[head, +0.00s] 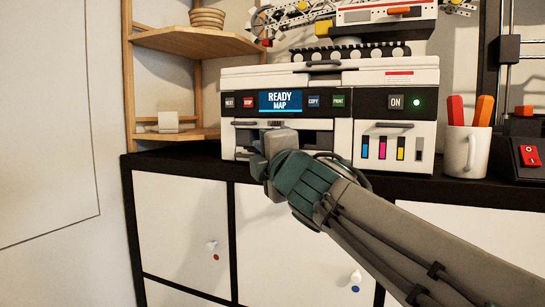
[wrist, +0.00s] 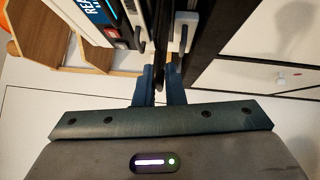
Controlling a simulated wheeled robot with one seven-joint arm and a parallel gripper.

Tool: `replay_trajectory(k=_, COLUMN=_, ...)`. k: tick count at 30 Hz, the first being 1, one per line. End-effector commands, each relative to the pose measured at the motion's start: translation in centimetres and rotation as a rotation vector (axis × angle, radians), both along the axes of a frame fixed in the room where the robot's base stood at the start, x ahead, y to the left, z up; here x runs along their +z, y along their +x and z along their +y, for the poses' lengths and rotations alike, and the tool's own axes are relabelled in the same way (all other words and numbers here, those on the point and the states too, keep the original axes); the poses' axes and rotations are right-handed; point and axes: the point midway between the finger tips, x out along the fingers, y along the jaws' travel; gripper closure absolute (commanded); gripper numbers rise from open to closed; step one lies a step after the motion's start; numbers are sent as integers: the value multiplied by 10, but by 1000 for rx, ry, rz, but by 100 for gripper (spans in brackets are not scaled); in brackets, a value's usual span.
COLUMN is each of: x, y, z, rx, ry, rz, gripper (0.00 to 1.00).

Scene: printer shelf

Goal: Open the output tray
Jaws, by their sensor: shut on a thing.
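The white printer (head: 430,77) stands on a black-topped cabinet, its display reading READY MAP. The output tray (head: 237,153) is low on its front left, largely hidden behind my gripper and arm. My gripper (head: 262,158) is at the tray's front in the head view. In the wrist view, my gripper's two blue fingers (wrist: 160,86) are closed around a dark bar (wrist: 159,70), which appears to be the tray's handle. I cannot tell how far the tray stands out.
A mug with orange and red handles (head: 468,150) and a red power switch (head: 529,155) are right of the printer. A wooden shelf (head: 190,42) stands at left. A brick-built model (head: 350,50) is on top. White cabinet doors (head: 180,225) lie below.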

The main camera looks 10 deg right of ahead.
Motion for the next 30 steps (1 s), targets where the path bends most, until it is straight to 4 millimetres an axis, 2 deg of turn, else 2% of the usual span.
replay_trajectory(k=1, x=2, y=-10, z=7, rx=9, ry=-1, rz=-13, gripper=100)
replay_trajectory(k=6, x=4, y=-26, z=16, rx=7, ry=-2, rz=-12, gripper=100)
replay_trajectory(k=16, x=6, y=-28, z=17, rx=6, ry=-2, rz=-13, gripper=100)
replay_trajectory(k=17, x=6, y=-28, z=17, rx=6, ry=-2, rz=-13, gripper=82)
replay_trajectory(k=18, x=5, y=-28, z=16, rx=5, ry=-2, rz=-12, gripper=72)
replay_trajectory(k=30, x=2, y=-29, z=12, rx=-2, ry=0, rz=-7, gripper=72)
